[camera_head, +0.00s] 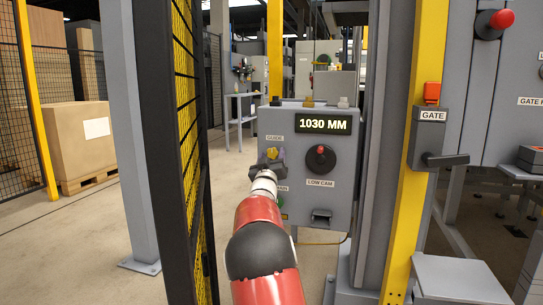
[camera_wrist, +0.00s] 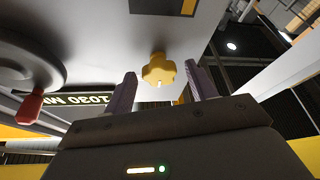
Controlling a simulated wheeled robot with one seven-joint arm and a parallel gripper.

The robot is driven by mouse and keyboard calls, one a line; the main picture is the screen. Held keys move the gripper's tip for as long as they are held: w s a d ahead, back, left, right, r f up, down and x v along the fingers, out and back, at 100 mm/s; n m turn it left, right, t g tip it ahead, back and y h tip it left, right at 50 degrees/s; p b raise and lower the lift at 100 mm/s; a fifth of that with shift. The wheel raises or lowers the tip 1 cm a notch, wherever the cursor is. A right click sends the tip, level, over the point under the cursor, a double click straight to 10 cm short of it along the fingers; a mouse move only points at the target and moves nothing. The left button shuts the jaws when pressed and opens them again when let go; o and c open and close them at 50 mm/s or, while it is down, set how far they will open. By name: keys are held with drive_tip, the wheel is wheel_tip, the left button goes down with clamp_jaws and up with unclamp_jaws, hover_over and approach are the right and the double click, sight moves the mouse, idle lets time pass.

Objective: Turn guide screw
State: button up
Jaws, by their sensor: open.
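The guide screw is a yellow lobed knob (camera_head: 272,153) on the grey control panel (camera_head: 340,215), under a label reading GUIDE. In the wrist view the yellow knob (camera_wrist: 159,70) shows whole, between and a little beyond the fingertips. My gripper (camera_head: 266,160) is at the panel's left side, in front of the knob. In the wrist view my gripper (camera_wrist: 157,88) is open, with one purple-grey finger on each side and nothing held. I cannot tell whether a finger touches the knob.
Right of the knob is a black dial with a red handle (camera_head: 320,158), labelled LOW CAM. A display (camera_head: 325,124) reads 1030 MM. A black-framed yellow mesh gate (camera_head: 187,150) stands close on the left. A yellow post (camera_head: 417,140) with a GATE box (camera_head: 433,130) stands right.

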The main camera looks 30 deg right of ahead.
drive_tip(key=shift+w+d+r, duration=0.15)
drive_tip(key=c, duration=1)
drive_tip(key=shift+m, duration=0.3)
